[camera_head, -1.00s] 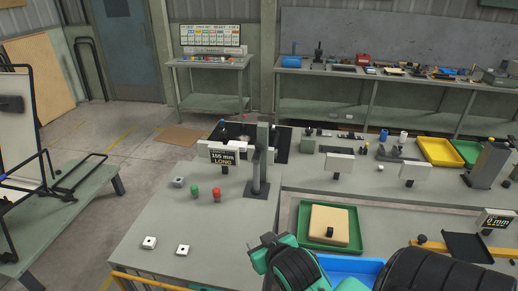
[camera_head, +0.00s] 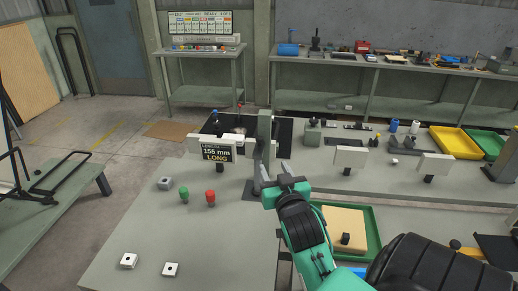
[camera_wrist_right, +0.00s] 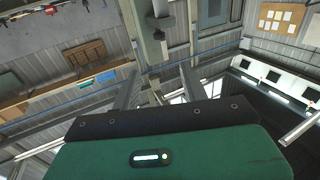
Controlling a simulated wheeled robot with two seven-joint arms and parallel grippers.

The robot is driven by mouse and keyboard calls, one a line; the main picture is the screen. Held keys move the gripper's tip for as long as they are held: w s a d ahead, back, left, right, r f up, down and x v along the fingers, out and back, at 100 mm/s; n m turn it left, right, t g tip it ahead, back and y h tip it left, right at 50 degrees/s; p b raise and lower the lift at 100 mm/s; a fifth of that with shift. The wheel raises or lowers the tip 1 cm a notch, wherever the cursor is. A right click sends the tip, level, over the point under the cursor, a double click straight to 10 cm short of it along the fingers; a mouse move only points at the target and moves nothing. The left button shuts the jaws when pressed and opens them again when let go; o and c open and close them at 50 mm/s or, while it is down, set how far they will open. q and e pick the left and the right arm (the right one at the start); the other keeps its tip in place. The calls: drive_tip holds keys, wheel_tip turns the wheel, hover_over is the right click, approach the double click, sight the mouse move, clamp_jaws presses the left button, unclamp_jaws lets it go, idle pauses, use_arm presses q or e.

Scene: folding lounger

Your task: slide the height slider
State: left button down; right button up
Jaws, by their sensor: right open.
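A grey upright post (camera_head: 264,128) stands on a dark base on the bench, beside a display reading 155 mm LONG (camera_head: 216,152). I take it for the height slider's column, but cannot make out the slider's handle clearly. My right gripper (camera_head: 271,165) is open, its two fingers pointing away from me at the lower part of the post. I cannot tell whether they touch it. In the right wrist view a grey post (camera_wrist_right: 150,28) rises beyond the spread fingers (camera_wrist_right: 162,88). My left gripper is not in view.
Green (camera_head: 184,192) and red (camera_head: 210,197) buttons stand left of the post. A green tray (camera_head: 374,236) with a beige block (camera_head: 345,222) lies to the right, partly behind my right arm. White panels (camera_head: 351,157) stand on the bench farther right.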

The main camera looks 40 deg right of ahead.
sight(261, 142)
drive_tip(key=p+x, duration=0.1)
drive_tip(key=x, duration=0.3)
drive_tip(key=p+x, duration=0.1)
drive_tip(key=x, duration=0.3)
drive_tip(key=p+x, duration=0.2)
drive_tip(key=x, duration=0.3)
drive_tip(key=shift+f, duration=0.3)
drive_tip(key=shift+w+d+f, duration=0.1)
drive_tip(key=shift+w+d, duration=0.2)
drive_tip(key=shift+w, duration=0.25)
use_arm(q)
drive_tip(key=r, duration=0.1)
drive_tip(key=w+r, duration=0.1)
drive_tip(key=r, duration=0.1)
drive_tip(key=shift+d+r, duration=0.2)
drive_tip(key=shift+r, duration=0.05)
use_arm(e)
clamp_jaws()
